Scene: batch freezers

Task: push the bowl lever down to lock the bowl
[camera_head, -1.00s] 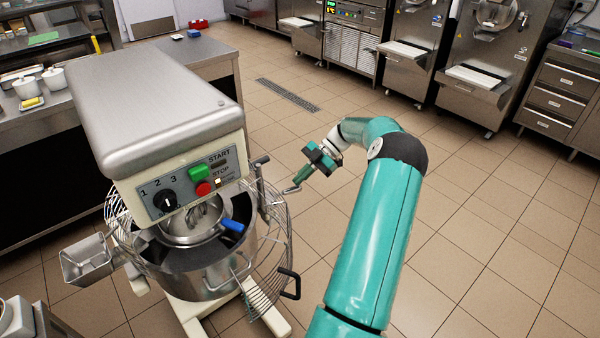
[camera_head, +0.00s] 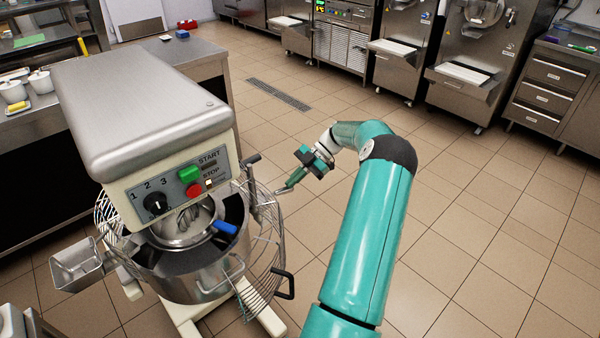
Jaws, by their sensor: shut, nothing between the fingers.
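The steel mixer bowl (camera_head: 190,281) sits under the mixer head (camera_head: 150,100), inside an open wire guard (camera_head: 262,270). A lever with a black grip (camera_head: 251,159) stands on the bowl's right side, its grip raised; it looks like the bowl lever. A blue handle (camera_head: 224,227) shows at the bowl's rim. My gripper (camera_head: 279,191) is shut and empty, just right of the lever's lower rod in the picture. It appears apart from the lever, but depth is hard to judge.
The guard's black handle (camera_head: 284,285) sticks out low on the right. A metal chute (camera_head: 80,263) hangs at the left. A steel counter (camera_head: 190,52) stands behind the mixer.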

